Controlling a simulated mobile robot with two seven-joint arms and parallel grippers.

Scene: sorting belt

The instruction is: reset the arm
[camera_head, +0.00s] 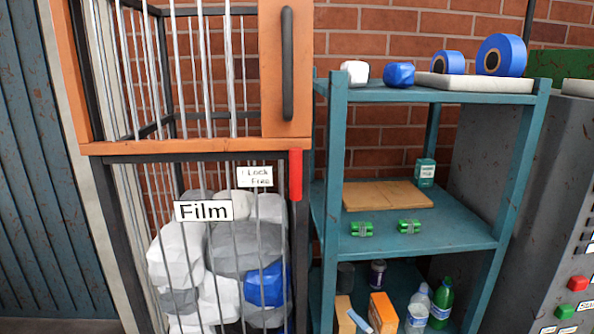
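Neither of my grippers nor my arms shows in the head view. A barred cage labelled "Film" (204,211) stands at the left, with an orange frame (190,147) across its middle and an orange panel with a black handle (287,64) at the upper right. Its lower part holds white, grey and blue wrapped bundles (245,248). A red lever (295,175) hangs on the cage's right post beside a small "Lock Free" sign (255,177).
A teal shelf (450,235) stands right of the cage, holding blue rolls (501,55), a cardboard sheet (387,195), green packs (362,229) and bottles (441,303). A grey machine with red and green buttons (578,283) borders it. A blue corrugated panel (45,170) fills the far left.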

